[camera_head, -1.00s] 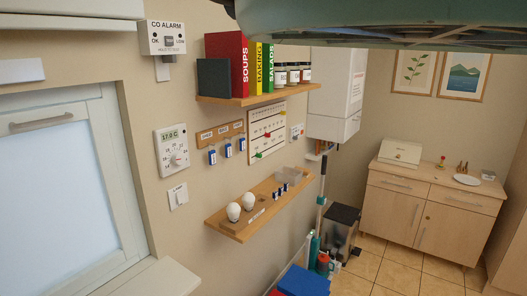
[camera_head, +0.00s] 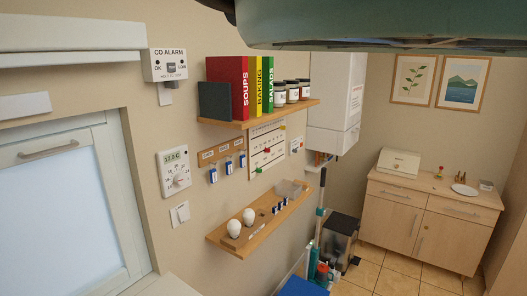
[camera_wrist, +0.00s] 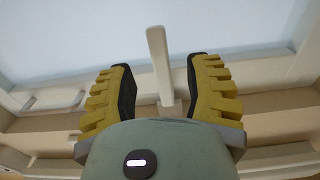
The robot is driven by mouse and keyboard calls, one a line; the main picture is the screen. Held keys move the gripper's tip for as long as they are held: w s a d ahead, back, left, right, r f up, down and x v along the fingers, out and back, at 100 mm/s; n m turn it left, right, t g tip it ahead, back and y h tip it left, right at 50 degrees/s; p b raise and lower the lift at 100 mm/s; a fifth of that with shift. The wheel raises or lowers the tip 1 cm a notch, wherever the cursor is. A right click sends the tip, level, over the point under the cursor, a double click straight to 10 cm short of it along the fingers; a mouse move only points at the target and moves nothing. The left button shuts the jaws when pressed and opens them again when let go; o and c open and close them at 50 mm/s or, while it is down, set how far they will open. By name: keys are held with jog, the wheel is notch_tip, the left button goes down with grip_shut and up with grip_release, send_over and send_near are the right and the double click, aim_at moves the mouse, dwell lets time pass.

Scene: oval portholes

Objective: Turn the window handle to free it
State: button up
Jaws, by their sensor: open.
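The window (camera_head: 60,215) is at the left of the head view, a pale frame around a frosted light-blue pane. A grey bar handle (camera_head: 48,149) lies across its upper frame. In the wrist view a cream lever handle (camera_wrist: 157,52) stands out from a pale frame against the light-blue pane. I cannot tell whether these two are the same handle. My gripper (camera_wrist: 160,68) has its two yellow fingers with dark pads spread open. The lever lies between them in the picture, with a gap on each side. Its depth relative to the fingertips is unclear. My gripper is not seen in the head view.
Beside the window are a CO alarm (camera_head: 166,65), a thermostat (camera_head: 174,173) and a switch (camera_head: 180,213). Two wooden shelves (camera_head: 225,241) stick out from the wall. A sideboard (camera_head: 425,215) stands at the back right, with open tiled floor before it.

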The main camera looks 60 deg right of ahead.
jog(key=shift+w+r+p, duration=0.1)
jog(key=shift+w+p, duration=1.5)
jog(key=shift+w, duration=0.65)
grip_shut()
